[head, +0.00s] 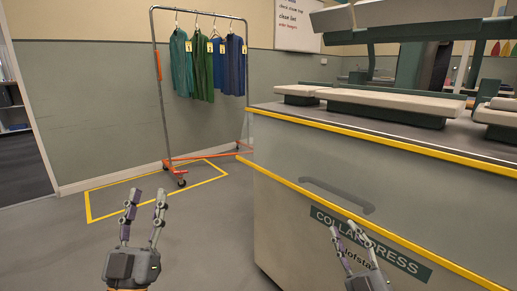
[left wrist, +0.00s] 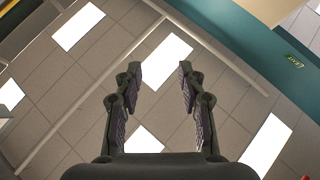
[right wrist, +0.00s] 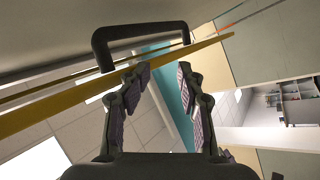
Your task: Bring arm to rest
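My left gripper (head: 145,199) is raised over the floor at the lower left of the head view, fingers pointing up. In the left wrist view its two fingers (left wrist: 158,75) stand apart with nothing between them, and the ceiling shows behind. My right gripper (head: 348,235) is in front of the collar press cabinet (head: 285,215). In the right wrist view its fingers (right wrist: 158,75) are apart and hold nothing. The cabinet's dark handle (right wrist: 100,50) shows just beyond them; I cannot tell how near it is.
A garment rail (head: 160,90) with several green and blue garments (head: 182,65) stands at the back left, inside a yellow floor outline (head: 89,205). The cabinet has yellow edge strips (head: 380,141) and white press pads (head: 385,105) on top. The floor (head: 215,225) between is clear.

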